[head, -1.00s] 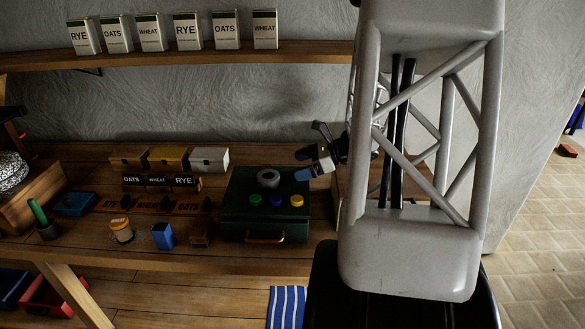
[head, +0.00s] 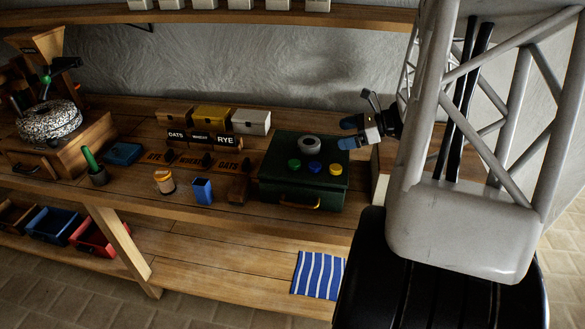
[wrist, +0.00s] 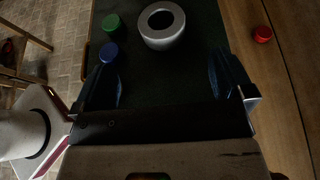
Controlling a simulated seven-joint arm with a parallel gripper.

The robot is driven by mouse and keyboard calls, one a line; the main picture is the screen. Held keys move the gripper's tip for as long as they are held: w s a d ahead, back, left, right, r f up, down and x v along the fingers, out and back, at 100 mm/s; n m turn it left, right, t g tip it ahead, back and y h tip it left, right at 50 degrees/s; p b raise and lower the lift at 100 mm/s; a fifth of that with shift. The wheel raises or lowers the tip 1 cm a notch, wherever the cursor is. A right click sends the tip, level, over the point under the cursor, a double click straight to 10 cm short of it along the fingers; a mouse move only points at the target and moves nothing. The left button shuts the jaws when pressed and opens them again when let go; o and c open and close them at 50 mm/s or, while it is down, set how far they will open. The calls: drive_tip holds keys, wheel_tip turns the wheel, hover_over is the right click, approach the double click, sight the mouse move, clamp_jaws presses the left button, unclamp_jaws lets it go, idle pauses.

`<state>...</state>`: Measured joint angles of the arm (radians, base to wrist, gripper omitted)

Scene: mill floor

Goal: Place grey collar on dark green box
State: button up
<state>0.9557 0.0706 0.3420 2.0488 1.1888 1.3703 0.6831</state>
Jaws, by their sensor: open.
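The grey collar (head: 309,142) is a short thick ring lying flat on top of the dark green box (head: 330,151), towards its back. In the wrist view the collar (wrist: 162,24) rests on the box lid (wrist: 165,80), ahead of my fingers. My gripper (head: 352,135) is to the right of the collar in the head view, apart from it. In the wrist view my gripper (wrist: 168,82) has its two blue-tipped fingers spread wide, with nothing between them but the lid behind.
Green (head: 294,163), blue (head: 314,167) and yellow (head: 336,169) caps sit on the box lid in front of the collar. A blue cup (head: 202,190) and an orange-labelled jar (head: 164,181) stand to the left. A red cap (wrist: 262,34) lies beside the box.

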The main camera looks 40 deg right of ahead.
drive_tip(key=a+r+n+g, duration=0.1)
drive_tip(key=a+n, duration=0.1)
drive_tip(key=a, duration=0.2)
drive_tip(key=a+r+n+g, duration=0.1)
drive_tip(key=a+n, duration=0.1)
drive_tip(key=a, duration=0.3)
drive_tip(key=a+r+n+g, duration=0.1)
drive_tip(key=a+r+g, duration=0.1)
drive_tip(key=a, duration=0.2)
drive_tip(key=shift+a+n, duration=0.15)
drive_tip(key=shift+n, duration=0.25)
drive_tip(key=s+a+r+n+g+h, duration=0.1)
drive_tip(key=s+a+r+n+h, duration=0.1)
drive_tip(key=s+a+n, duration=0.4)
drive_tip(key=s+a+r+n+g+h, duration=0.1)
drive_tip(key=s+a+n+h, duration=0.3)
drive_tip(key=a, duration=0.7)
drive_tip(key=s+a+r+n+h, duration=0.3)
drive_tip(key=s+a+n, duration=0.5)
drive_tip(key=n, duration=0.3)
drive_tip(key=shift+s+a+r+g+h, duration=0.35)
drive_tip(key=shift+a+r, duration=0.2)
drive_tip(key=shift+a, duration=0.25)
